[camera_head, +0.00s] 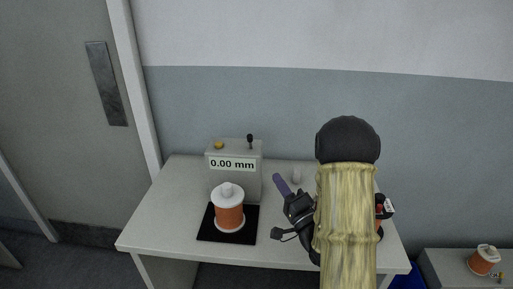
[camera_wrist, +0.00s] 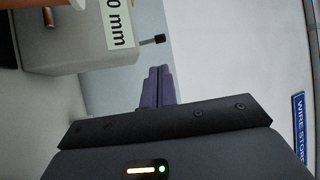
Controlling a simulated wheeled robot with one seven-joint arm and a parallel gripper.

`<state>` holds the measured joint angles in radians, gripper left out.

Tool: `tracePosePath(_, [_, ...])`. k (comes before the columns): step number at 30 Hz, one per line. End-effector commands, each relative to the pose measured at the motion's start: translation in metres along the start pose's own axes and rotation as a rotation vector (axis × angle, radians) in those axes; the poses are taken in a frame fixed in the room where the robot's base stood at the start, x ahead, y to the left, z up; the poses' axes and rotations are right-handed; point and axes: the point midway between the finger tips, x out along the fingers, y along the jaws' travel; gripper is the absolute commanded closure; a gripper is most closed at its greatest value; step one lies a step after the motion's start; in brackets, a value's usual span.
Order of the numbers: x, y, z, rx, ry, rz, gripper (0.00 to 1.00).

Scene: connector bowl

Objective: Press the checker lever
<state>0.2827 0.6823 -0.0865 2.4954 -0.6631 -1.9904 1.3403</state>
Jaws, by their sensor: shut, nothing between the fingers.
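The checker (camera_head: 235,182) is a grey box on the table with a display reading 0.00 mm. Its lever (camera_head: 250,141), a short stem with a black knob, stands on the box's top right. In the wrist view the lever (camera_wrist: 154,40) sticks out from the checker (camera_wrist: 85,45) near the display, which is partly cut off. An orange wire spool with white flanges (camera_head: 229,214) sits on the black pad in front of the checker. My gripper (camera_head: 279,181) has its purple fingers shut and empty, right of the checker and apart from the lever; they also show in the wrist view (camera_wrist: 157,88).
The white table (camera_head: 165,225) is clear at its left. My arm partly hides red and dark items at the table's right. Another orange spool (camera_head: 482,263) is on a lower surface at right. A blue sign (camera_wrist: 300,125) shows in the wrist view.

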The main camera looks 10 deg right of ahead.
Motion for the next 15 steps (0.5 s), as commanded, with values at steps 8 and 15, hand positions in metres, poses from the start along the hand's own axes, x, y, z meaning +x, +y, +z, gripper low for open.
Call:
tracePosePath(8, [0.045, -0.003, 0.001, 0.000, -0.004, -0.004, 1.00])
tracePosePath(15, [0.087, -0.003, 0.001, 0.000, -0.004, -0.004, 1.00])
